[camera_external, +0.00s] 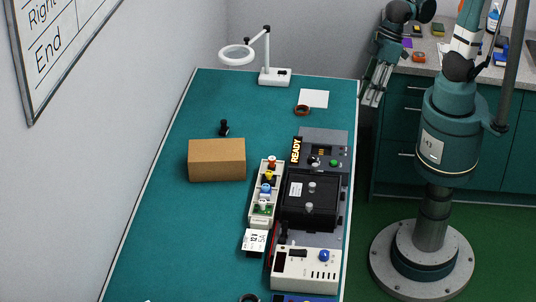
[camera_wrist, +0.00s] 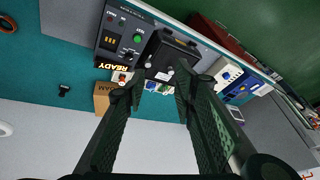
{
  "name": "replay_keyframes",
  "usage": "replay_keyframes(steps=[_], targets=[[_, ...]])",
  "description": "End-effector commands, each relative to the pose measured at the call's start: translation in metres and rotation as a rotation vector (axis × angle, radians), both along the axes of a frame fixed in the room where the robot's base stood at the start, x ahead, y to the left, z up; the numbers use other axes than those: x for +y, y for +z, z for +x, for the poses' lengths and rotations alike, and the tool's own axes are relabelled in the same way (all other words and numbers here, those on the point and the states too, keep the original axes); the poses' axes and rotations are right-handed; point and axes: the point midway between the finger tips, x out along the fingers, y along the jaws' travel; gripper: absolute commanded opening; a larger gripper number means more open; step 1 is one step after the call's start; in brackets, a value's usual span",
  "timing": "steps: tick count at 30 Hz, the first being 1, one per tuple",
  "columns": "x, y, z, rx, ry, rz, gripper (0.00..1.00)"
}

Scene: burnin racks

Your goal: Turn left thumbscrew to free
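A black box-shaped fixture (camera_external: 298,222) lies on the grey rack base on the bench, and it also shows in the wrist view (camera_wrist: 180,47). Two small silver knobs, which look like the thumbscrews, stand on it: a farther one (camera_external: 312,187) and a nearer one (camera_external: 309,208). I cannot tell from their look whether either is tight or free. My gripper (camera_external: 374,92) hangs beyond the bench's right edge, well apart from the fixture. In the wrist view its two fingers (camera_wrist: 158,82) are spread, with nothing between them.
A panel marked READY (camera_external: 323,147) with a green button adjoins the fixture. A connector strip (camera_external: 265,195), a cardboard box (camera_external: 217,160) and a white power unit (camera_external: 305,270) stand nearby. A magnifier lamp (camera_external: 273,76) stands at the back. The bench's left side is mostly clear.

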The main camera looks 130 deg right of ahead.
Motion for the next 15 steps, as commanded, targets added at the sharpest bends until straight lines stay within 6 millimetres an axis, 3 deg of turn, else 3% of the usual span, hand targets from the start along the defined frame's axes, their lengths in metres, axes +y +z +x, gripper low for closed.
replay_keyframes(steps=[15], targets=[[0.015,0.002,0.079,0.099,-0.145,0.059,0.28]])
